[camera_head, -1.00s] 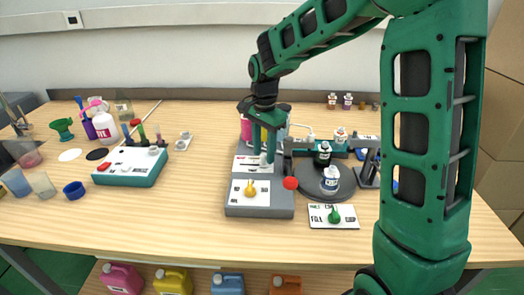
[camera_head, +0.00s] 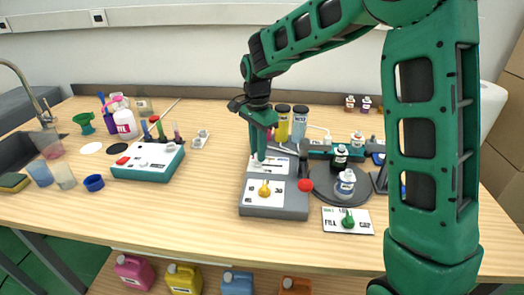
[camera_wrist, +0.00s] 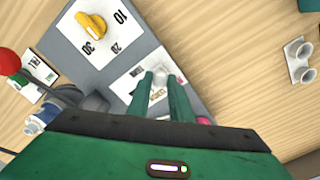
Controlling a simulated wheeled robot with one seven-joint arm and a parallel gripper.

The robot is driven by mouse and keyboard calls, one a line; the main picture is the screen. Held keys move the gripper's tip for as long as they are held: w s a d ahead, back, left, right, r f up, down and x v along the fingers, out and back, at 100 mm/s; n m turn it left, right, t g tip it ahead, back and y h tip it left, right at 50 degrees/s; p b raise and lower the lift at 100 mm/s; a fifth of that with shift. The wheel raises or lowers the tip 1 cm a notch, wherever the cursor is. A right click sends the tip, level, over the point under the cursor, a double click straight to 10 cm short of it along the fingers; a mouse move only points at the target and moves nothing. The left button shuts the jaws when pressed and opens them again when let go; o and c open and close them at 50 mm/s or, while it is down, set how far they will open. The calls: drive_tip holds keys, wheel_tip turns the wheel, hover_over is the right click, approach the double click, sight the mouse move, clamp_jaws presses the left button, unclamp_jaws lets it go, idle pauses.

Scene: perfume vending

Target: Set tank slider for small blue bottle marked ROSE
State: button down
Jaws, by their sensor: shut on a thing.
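The grey dispenser (camera_head: 244,208) stands mid-table with a white upper panel (camera_head: 284,163) carrying the tank slider. My gripper (camera_head: 258,158) reaches down to the left part of this panel. In the wrist view my fingers (camera_wrist: 158,80) are shut on the slider knob, which they mostly hide. Pink, yellow (camera_head: 282,126) and pale blue (camera_head: 300,124) tanks stand behind the panel. A small white bottle with blue (camera_head: 345,186) stands on the dark round plate (camera_head: 318,190); its label is too small to read. It also shows in the wrist view (camera_wrist: 36,126).
A yellow dial (camera_head: 264,188) marked 10, 20 and 30 sits in front of the slider panel. A red ball-topped lever (camera_head: 306,185) is at the right. A FILL card with a green knob (camera_head: 348,221) lies in front.

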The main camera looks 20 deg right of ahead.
drive_tip(key=shift+w+a+r, duration=0.15)
drive_tip(key=shift+w+a, duration=0.1)
drive_tip(key=shift+a, duration=0.05)
drive_tip(key=c, duration=1.6)
unclamp_jaws()
wheel_tip(320, 180, up, 10)
drive_tip(key=shift+r, duration=0.25)
